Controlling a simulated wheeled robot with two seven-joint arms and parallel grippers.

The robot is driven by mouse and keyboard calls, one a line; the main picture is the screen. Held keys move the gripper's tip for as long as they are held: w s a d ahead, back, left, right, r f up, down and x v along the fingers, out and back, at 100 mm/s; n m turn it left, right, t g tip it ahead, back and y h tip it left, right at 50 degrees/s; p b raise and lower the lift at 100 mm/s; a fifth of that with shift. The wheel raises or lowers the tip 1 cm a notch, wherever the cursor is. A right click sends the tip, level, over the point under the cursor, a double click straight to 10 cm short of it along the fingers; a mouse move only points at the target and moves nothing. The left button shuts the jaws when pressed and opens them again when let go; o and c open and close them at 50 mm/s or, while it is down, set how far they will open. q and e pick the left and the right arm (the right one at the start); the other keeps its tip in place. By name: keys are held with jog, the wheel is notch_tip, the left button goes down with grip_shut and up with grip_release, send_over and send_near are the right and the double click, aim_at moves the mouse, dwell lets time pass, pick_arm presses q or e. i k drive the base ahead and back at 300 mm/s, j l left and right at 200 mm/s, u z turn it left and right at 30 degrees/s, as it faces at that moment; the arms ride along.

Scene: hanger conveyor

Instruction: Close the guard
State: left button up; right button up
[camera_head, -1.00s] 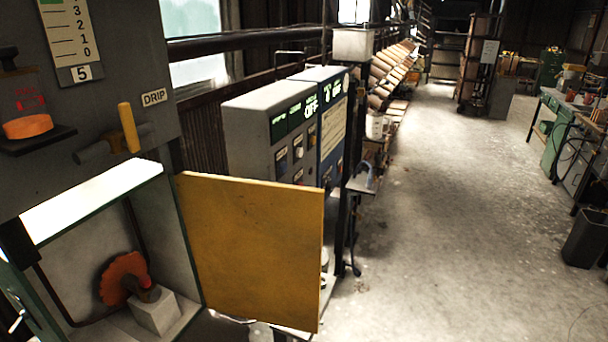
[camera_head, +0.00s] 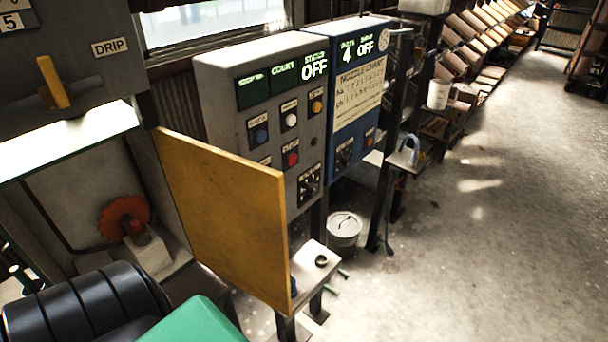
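The guard, a flat yellow panel (camera_head: 225,215), stands swung open on the right edge of the enclosure (camera_head: 158,185). It juts out toward the right and front, so the enclosure's front is uncovered. Inside the enclosure is an orange-red toothed wheel (camera_head: 122,212) beside a pale block (camera_head: 148,254). Neither of my gripper tips shows. A black ribbed form and a green block fill the lower left and hide the enclosure's lower front; I cannot tell for sure whether they are parts of my arm. Nothing visibly touches the guard.
A grey control cabinet (camera_head: 226,98) and a blue one (camera_head: 355,115) stand behind the guard. A small stand (camera_head: 312,262) with a dark ring is close by its outer edge. Open concrete floor (camera_head: 480,240) lies to the right.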

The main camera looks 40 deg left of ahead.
aim_at(231, 207)
jog(key=i+l, duration=0.15)
jog(key=i, duration=0.2)
jog(key=i+l+u, duration=0.15)
jog(key=i, duration=0.25)
jog(key=i+u, duration=0.15)
jog(key=u, duration=0.3)
jog(key=i+u, duration=0.2)
jog(key=u, duration=0.2)
jog(key=i+u, duration=0.15)
jog(key=u, duration=0.3)
jog(key=i+l+u, duration=0.1)
jog(key=u, duration=0.3)
jog(key=i+u, duration=0.15)
jog(key=u, duration=0.3)
jog(key=i+l+u, duration=0.15)
jog(key=u, duration=0.35)
jog(key=i+l+u, duration=0.15)
jog(key=u, duration=0.3)
jog(key=i+l+u, duration=0.1)
jog(key=l+u, duration=0.15)
jog(key=u, duration=0.25)
jog(key=k+l+u, duration=0.15)
jog(key=k+l+z, duration=0.1)
jog(key=k, duration=0.3)
jog(key=k+l+z, duration=0.1)
jog(key=k+l, duration=0.15)
jog(key=k, duration=0.1)
